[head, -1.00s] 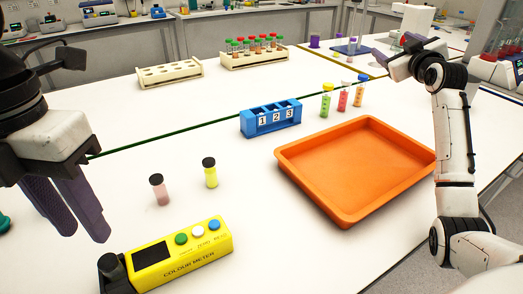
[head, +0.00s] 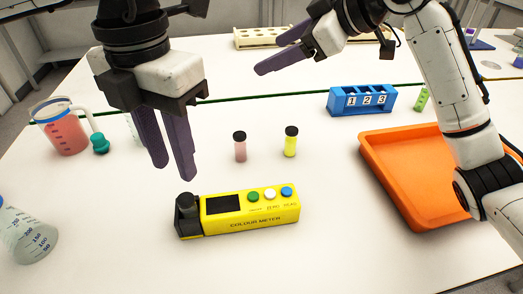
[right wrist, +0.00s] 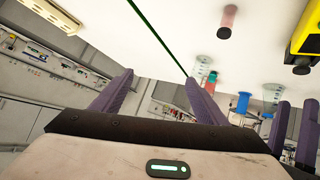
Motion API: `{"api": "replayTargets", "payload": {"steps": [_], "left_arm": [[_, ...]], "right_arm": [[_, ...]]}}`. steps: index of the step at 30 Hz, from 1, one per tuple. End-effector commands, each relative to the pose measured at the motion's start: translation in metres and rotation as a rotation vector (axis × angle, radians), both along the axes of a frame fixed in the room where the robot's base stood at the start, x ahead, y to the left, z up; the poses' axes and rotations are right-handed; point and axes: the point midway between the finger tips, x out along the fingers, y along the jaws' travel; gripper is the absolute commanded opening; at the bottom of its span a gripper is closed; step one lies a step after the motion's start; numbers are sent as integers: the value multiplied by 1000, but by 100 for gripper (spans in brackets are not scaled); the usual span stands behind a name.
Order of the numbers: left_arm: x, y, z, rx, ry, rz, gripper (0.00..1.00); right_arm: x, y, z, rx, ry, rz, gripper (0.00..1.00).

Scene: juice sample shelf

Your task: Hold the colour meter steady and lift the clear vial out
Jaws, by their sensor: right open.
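The yellow colour meter (head: 250,222) lies on the white table, with a dark screen, three buttons and a black well (head: 187,217) at its left end. Part of it shows at the right wrist view's upper right (right wrist: 303,35). A clear vial cannot be made out; the well's inside is not visible. My left gripper (head: 173,171) hangs above and left of the meter, fingers down and slightly apart, empty. My right gripper (head: 268,56) is open and empty, up and behind the meter, fingers pointing left; its fingers fill the right wrist view (right wrist: 160,95).
A pink vial (head: 240,150) and a yellow vial (head: 290,145), both black-capped, stand behind the meter. An orange tray (head: 385,180) and blue numbered rack (head: 335,103) are to the right. A red-filled beaker (head: 68,135), teal stopper (head: 100,145) and flask (head: 30,240) stand left.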

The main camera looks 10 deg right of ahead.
Motion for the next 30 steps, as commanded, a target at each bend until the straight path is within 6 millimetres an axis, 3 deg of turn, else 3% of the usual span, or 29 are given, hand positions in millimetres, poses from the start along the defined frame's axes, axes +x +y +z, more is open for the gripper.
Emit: {"api": "replayTargets", "payload": {"steps": [1,3,6,10,15,23,30], "left_arm": [[0,0,0,0,0,0,31],[0,0,0,0,0,0,31],[0,0,0,0,0,0,31],[0,0,0,0,0,0,31],[0,0,0,0,0,0,31],[0,0,0,0,0,0,31],[0,0,0,0,0,0,31]], "right_arm": [[-17,25,-3,-47,37,69,67],[-44,55,-15,-127,103,161,67],[-88,84,-36,-276,208,285,67],[-139,95,-62,-488,335,398,67],[-181,84,-83,-709,456,464,67],[-199,71,-98,-828,520,485,67],[-199,70,-135,-827,522,485,67]]}}
